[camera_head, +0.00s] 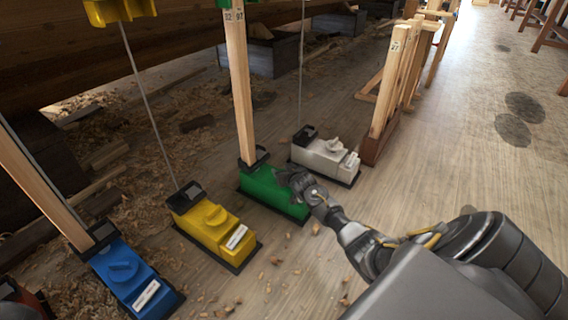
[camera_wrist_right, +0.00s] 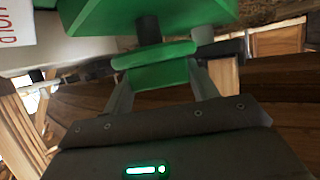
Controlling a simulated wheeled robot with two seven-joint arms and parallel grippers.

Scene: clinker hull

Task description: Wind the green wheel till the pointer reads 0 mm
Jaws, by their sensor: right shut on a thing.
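The green jack box (camera_head: 262,190) stands on the floor at the foot of a wooden post, and its body also fills the top of the right wrist view (camera_wrist_right: 95,14). In the head view the wheel is hidden behind the gripper. I cannot make out a pointer or a reading. My left gripper is not in view.
A yellow box (camera_head: 213,228) and a blue box (camera_head: 130,275) stand to the left, a white box (camera_head: 325,157) just behind to the right. Wooden posts (camera_head: 239,90) and thin rods rise from them. Shavings litter the floor under the hull.

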